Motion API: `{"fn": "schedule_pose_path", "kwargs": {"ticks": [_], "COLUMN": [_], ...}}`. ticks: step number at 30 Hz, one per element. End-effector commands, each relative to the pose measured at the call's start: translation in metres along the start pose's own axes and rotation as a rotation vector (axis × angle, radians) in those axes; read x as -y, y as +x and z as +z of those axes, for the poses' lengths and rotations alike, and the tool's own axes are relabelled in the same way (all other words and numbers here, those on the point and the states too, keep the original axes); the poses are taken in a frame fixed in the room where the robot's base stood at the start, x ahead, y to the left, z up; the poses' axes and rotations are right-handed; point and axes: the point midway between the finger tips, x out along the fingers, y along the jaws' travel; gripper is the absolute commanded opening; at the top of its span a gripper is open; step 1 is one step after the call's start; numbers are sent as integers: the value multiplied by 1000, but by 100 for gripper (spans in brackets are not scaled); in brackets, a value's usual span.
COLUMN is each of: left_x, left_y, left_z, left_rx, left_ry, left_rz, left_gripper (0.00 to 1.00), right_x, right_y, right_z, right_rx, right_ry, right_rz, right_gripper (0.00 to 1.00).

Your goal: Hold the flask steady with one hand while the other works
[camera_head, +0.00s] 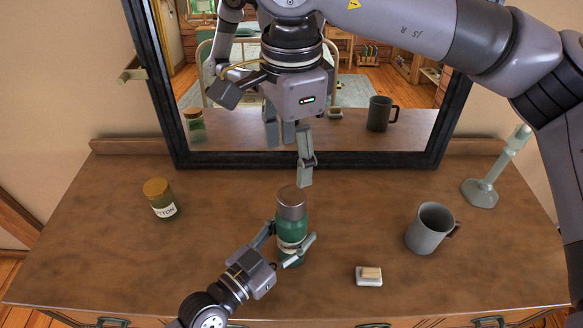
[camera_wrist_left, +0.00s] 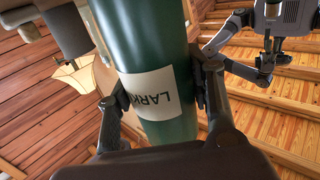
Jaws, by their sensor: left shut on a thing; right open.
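The flask (camera_head: 290,228) is green with a grey cap and a pale band, and stands upright near the middle of the dresser top. My left gripper (camera_head: 291,246) comes from the lower left and is shut around its lower body. In the left wrist view the flask (camera_wrist_left: 152,50) fills the middle, its white label reading "LARK", with a finger on each side. My right gripper (camera_head: 298,160) is open and empty, pointing down just above and behind the cap, apart from it.
On the dresser top (camera_head: 120,255) stand a cotton jar (camera_head: 160,205) at left, a grey mug (camera_head: 428,230) at right, a soap on a dish (camera_head: 369,280) at front right, and a grey lamp-like stand (camera_head: 482,192). A dark-framed mirror (camera_head: 180,150) rises behind and reflects the room.

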Motion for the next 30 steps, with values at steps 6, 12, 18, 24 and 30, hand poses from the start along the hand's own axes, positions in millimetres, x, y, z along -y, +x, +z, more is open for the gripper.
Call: {"fn": "schedule_pose_path", "kwargs": {"ticks": [6, 12, 18, 24, 30], "left_x": [0, 0, 0, 0, 0], "left_y": [0, 0, 0, 0, -1], "left_z": [0, 0, 0, 0, 0], "left_rx": [-1, -1, 0, 0, 0], "left_ry": [0, 0, 0, 0, 0], "left_rz": [0, 0, 0, 0, 0], "left_gripper": [0, 50, 64, 71, 71], "right_x": [0, 0, 0, 0, 0], "right_y": [-6, -6, -6, -6, -6], "right_z": [0, 0, 0, 0, 0], "right_rx": [0, 0, 0, 0, 0], "right_ry": [0, 0, 0, 0, 0], "right_rz": [1, 1, 1, 1, 1], "right_gripper": [64, 64, 64, 64, 64]}}
